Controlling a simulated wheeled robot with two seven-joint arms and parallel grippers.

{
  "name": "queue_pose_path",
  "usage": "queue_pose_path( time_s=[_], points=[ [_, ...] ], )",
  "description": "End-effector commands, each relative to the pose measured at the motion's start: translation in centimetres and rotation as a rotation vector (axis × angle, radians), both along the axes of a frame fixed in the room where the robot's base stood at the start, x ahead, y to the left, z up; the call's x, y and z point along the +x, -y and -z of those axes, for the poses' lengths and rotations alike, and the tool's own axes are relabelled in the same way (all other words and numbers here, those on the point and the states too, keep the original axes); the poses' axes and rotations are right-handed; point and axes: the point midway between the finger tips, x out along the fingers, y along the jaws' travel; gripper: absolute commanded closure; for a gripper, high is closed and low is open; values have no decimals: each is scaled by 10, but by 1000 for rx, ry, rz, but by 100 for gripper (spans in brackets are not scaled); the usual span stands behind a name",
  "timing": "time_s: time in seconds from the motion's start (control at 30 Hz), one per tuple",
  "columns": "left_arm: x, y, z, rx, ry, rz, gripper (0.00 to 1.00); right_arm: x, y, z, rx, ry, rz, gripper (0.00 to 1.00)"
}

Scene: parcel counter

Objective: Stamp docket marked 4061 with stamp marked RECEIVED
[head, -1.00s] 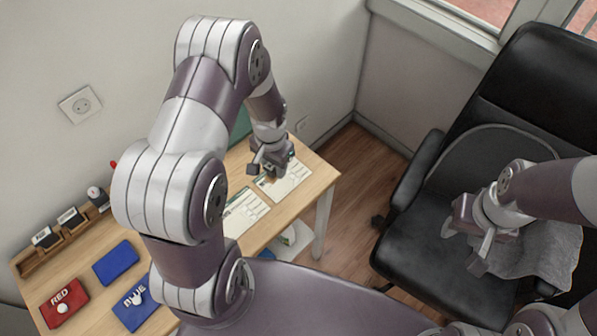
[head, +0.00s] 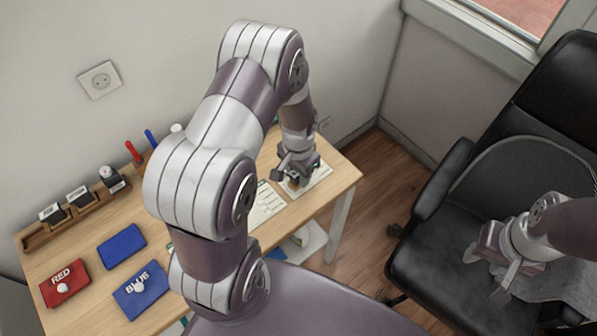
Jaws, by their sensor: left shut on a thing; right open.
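My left gripper (head: 297,172) is over the right end of the table, shut on a small stamp (head: 293,184) that is mostly hidden by the fingers. The stamp's label cannot be read. Directly under it lies a white docket (head: 318,176) near the table's right edge. A second docket (head: 265,207) lies to its left, partly behind my arm. The numbers on both are too small to read. I cannot tell whether the stamp touches the paper. My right gripper (head: 491,276) is open and empty over the black chair at the right.
A wooden rack (head: 84,213) holding several stamps stands at the back left. A red pad (head: 65,284), a blue pad marked BLUE (head: 141,291) and a plain blue pad (head: 121,246) lie before it. A black chair (head: 440,237) with a grey cloth stands right of the table.

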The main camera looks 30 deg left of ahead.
Motion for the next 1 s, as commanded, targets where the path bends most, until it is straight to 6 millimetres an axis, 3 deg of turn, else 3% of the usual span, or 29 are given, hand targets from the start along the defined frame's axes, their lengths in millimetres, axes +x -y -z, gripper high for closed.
queue_pose_path(
  time_s=[1.0],
  points=[
    [0,0,7,0,0,0,100,0,0,5,0,0,0,57]
  ],
)
